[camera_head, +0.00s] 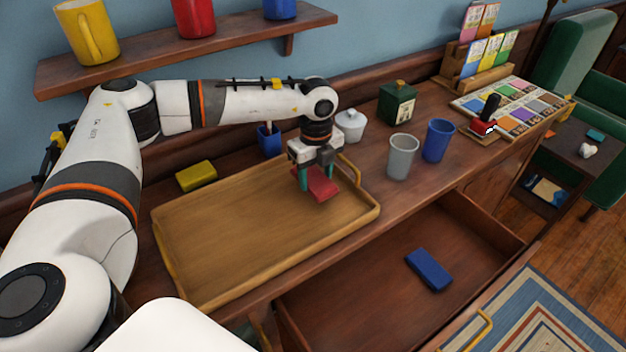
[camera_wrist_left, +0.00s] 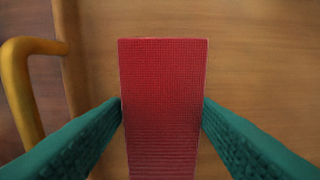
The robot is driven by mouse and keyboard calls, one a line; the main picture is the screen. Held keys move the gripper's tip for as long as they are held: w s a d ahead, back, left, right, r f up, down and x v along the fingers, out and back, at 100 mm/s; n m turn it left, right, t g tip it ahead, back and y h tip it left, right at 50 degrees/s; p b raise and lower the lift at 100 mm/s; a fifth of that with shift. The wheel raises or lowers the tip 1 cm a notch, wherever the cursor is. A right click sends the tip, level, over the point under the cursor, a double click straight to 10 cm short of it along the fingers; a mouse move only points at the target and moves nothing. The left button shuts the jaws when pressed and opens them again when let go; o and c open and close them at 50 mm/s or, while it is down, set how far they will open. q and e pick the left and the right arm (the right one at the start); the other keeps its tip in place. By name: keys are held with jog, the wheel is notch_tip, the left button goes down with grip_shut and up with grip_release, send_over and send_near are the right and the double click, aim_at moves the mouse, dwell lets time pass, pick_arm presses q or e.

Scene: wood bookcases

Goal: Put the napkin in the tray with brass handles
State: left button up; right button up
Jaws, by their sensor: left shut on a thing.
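The napkin looks like a small folded red block (camera_head: 321,187). My left gripper (camera_head: 316,180) is shut on it, with its green fingers on either side. In the left wrist view the red napkin (camera_wrist_left: 163,105) sits between the two green fingers (camera_wrist_left: 162,112). The wooden tray with brass handles (camera_head: 235,225) lies on the cabinet top, and the napkin is over its right end, inside the rim. I cannot tell whether the napkin touches the tray floor. One brass handle (camera_wrist_left: 22,85) shows at the left of the wrist view. My right gripper is not in view.
An open drawer (camera_head: 360,290) with a blue block (camera_head: 429,269) is in front of the tray. A yellow block (camera_head: 196,175) and a blue holder (camera_head: 270,140) are behind it. A grey cup (camera_head: 402,157), blue cup (camera_head: 437,141) and white lidded pot (camera_head: 350,125) stand right.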

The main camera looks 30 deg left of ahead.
aim_at(316, 179)
pick_arm(q)
notch_tip(316, 179, down, 2)
jog(key=shift+f, duration=0.8)
jog(key=o, duration=0.9)
jog(key=shift+o, duration=0.2)
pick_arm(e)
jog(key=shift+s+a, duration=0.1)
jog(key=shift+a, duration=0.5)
pick_arm(q)
jog(key=shift+r, duration=0.1)
